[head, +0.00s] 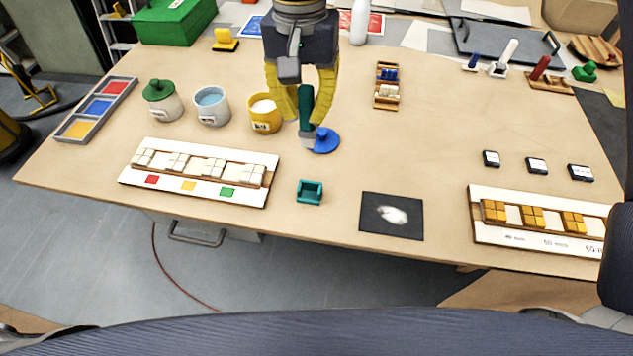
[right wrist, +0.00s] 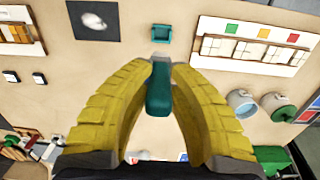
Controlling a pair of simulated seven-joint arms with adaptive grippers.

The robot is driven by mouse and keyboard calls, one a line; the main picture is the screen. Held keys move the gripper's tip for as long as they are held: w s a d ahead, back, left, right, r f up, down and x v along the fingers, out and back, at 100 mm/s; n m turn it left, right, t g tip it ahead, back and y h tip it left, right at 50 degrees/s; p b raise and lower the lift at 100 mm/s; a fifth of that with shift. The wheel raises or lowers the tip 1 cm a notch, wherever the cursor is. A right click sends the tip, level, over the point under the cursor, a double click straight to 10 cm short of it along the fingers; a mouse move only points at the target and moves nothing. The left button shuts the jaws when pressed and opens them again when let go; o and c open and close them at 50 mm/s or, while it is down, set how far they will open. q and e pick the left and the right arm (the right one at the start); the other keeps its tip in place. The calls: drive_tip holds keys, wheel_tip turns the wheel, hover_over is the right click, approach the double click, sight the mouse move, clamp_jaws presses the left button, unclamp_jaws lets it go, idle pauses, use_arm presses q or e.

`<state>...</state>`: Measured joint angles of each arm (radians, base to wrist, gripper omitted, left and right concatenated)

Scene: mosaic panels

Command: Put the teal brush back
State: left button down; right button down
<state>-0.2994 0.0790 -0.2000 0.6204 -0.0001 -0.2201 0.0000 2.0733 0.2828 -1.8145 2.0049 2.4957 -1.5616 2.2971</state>
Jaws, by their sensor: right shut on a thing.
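The teal brush (head: 305,108) hangs upright, handle up and pale grey tip down, between the yellow fingers of my right gripper (head: 304,112). The gripper is shut on its handle. The brush tip overlaps the left edge of a round blue disc (head: 326,141); I cannot tell whether they touch. A small teal holder (head: 310,192) stands nearer the table's front edge, apart from the brush, and looks empty. In the right wrist view the brush (right wrist: 158,95) shows between the fingers, with the holder (right wrist: 161,34) beyond its tip. My left gripper is not in view.
A yellow cup (head: 264,120) stands just left of the brush, beside a light blue cup (head: 211,112) and a green-lidded jar (head: 160,107). A white tile panel (head: 135,172) lies left of the holder, a dark square mat (head: 372,226) right of it. The table between brush and holder is clear.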

sight(306, 133)
wheel_tip(306, 133, down, 18)
drive_tip(key=shift+f, duration=0.2)
idle(0.6)
drive_tip(key=shift+f, duration=0.1)
drive_tip(key=c, duration=1.3)
unclamp_jaws()
drive_tip(key=r, duration=1.2)
drive_tip(key=shift+w+a+r, duration=0.1)
drive_tip(key=shift+w, duration=0.2)
